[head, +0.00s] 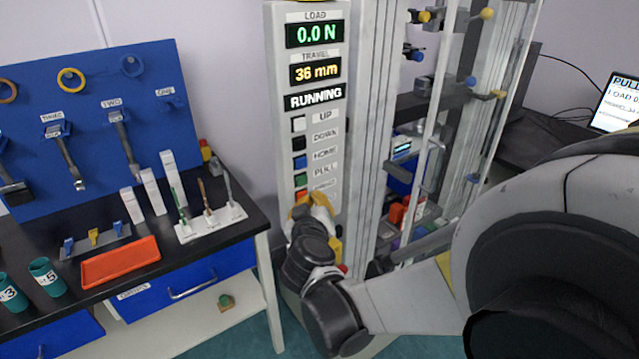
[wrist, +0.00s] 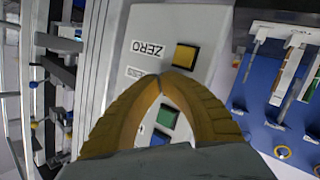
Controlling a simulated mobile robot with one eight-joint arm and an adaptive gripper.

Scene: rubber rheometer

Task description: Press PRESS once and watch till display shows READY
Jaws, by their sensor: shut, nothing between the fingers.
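The control panel (head: 318,107) shows LOAD 0.0 N, TRAVEL 36 mm and the status display (head: 314,97) reading RUNNING. Its buttons run down the left side: white UP, black DOWN, blue HOME and green PULL (head: 300,180), with a partly covered label below. My gripper (head: 306,203) is shut and empty, its yellow-brown fingers at the panel just below PULL. In the wrist view the fingertips (wrist: 161,76) lie between the yellow ZERO button (wrist: 185,55) and the green button (wrist: 167,116). They hide the PRESS button; I cannot tell whether they touch it.
The machine's upright frame (head: 371,120) stands right of the panel. At left is a bench (head: 250,222) with a blue tool board (head: 95,90), an orange tray (head: 120,262) and teal cups (head: 46,276). A monitor (head: 616,103) stands at far right.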

